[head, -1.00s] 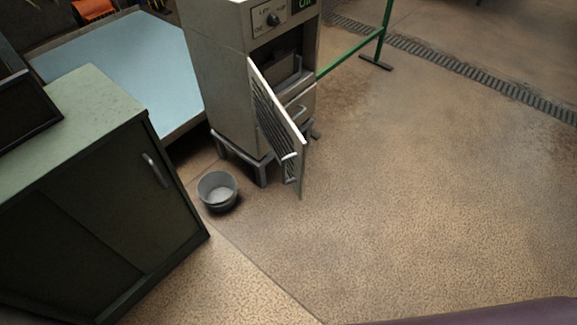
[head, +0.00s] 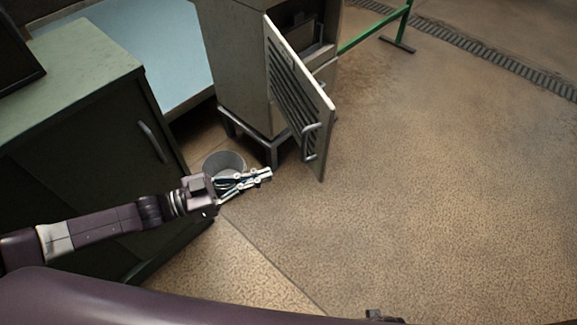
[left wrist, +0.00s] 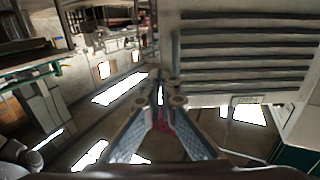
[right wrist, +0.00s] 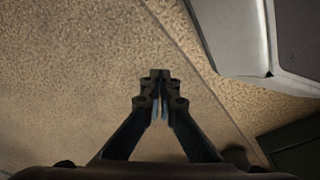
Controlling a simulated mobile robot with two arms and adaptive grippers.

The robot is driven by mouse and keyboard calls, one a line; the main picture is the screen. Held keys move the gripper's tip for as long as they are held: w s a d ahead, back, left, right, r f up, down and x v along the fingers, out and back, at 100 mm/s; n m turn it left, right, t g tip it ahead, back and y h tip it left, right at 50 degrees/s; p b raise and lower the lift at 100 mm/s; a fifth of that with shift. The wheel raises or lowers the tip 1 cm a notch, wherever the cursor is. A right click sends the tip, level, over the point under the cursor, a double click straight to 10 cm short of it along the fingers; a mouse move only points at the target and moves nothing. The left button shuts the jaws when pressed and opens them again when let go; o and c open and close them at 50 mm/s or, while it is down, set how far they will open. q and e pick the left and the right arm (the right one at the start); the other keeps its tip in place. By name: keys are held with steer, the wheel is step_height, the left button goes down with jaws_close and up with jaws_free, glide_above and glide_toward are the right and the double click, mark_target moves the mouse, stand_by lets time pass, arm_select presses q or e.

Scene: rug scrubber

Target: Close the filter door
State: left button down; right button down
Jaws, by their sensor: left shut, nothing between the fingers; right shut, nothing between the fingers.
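The filter door (head: 318,108) is a pale louvred panel with a bar handle (head: 311,140). It stands swung wide open from the front of the grey scrubber cabinet (head: 235,60). My left gripper (head: 268,172) is shut and empty, low and left of the door, with a gap between them in the head view. In the left wrist view, the slotted panel (left wrist: 245,52) fills the upper right, beyond the closed fingertips (left wrist: 162,84). My right gripper (right wrist: 158,76) is shut and empty over bare floor in the right wrist view.
A grey bucket (head: 222,160) stands on the floor behind my left gripper. A dark green cabinet (head: 75,150) stands at the left, with a light blue surface (head: 150,45) behind it. A green rail (head: 375,28) stands behind the scrubber. The floor at the right is clear.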

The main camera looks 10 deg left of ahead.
mark_target(323, 156)
arm_select(q)
steer(key=x, duration=1.3)
steer(key=shift+w+d, duration=0.1)
